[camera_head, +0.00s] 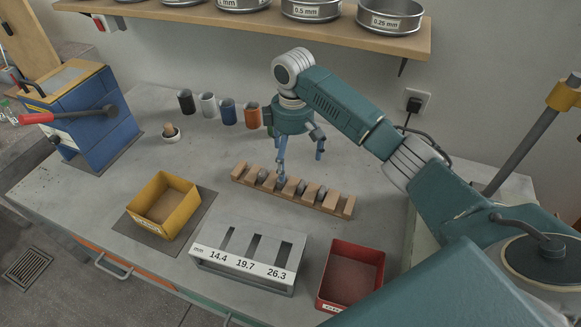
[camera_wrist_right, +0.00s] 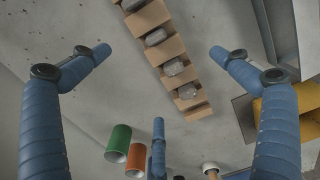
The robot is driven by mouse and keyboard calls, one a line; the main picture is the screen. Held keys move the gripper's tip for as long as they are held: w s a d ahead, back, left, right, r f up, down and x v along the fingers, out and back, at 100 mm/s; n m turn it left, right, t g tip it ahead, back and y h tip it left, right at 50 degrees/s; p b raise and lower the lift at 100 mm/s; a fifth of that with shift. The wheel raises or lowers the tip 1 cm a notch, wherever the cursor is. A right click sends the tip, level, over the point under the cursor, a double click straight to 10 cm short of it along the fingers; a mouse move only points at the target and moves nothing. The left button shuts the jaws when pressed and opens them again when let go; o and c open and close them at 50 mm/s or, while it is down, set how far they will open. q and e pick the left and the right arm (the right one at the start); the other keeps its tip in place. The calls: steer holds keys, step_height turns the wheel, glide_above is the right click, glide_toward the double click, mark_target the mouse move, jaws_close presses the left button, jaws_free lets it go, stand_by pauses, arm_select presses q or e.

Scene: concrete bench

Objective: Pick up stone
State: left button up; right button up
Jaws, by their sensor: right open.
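Several grey stones sit in the slots of a wooden rack (camera_head: 347,208) in the middle of the bench; one stone (camera_head: 320,194) shows near its right half. In the right wrist view, the rack (camera_wrist_right: 199,112) runs diagonally across the top, with stones (camera_wrist_right: 173,67) in its slots. My right gripper (camera_head: 301,166) is open and empty, its blue fingers pointing down over the rack's back side. In the wrist view, the rack lies between and beyond the spread fingers (camera_wrist_right: 160,53). One finger partly hides the rack's middle in the head view. My left gripper is out of view.
A yellow bin (camera_head: 187,212), a grey slotted gauge (camera_head: 219,262) and a red bin (camera_head: 341,255) stand in front. Several mugs, including an orange one (camera_head: 252,117), stand behind the rack. A shelf with sieves (camera_head: 311,10) overhangs the back.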

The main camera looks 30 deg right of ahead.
mark_target(293, 181)
step_height(293, 181, down, 4)
steer(key=shift+r+p, duration=0.1)
steer(key=shift+p, duration=0.3)
steer(key=shift+f, duration=0.7)
step_height(293, 181, down, 4)
steer(key=shift+d+f+p, duration=0.15)
steer(key=shift+f+p, duration=0.05)
steer(key=shift+p, duration=0.6)
steer(key=shift+f, duration=0.45)
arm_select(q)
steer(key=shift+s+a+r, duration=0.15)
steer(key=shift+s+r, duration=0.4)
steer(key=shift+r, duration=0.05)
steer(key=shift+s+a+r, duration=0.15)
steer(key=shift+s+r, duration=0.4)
arm_select(e)
steer(key=c, duration=1.7)
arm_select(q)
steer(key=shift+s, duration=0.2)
arm_select(e)
steer(key=shift+w+r, duration=0.1)
steer(key=shift+c, duration=0.2)
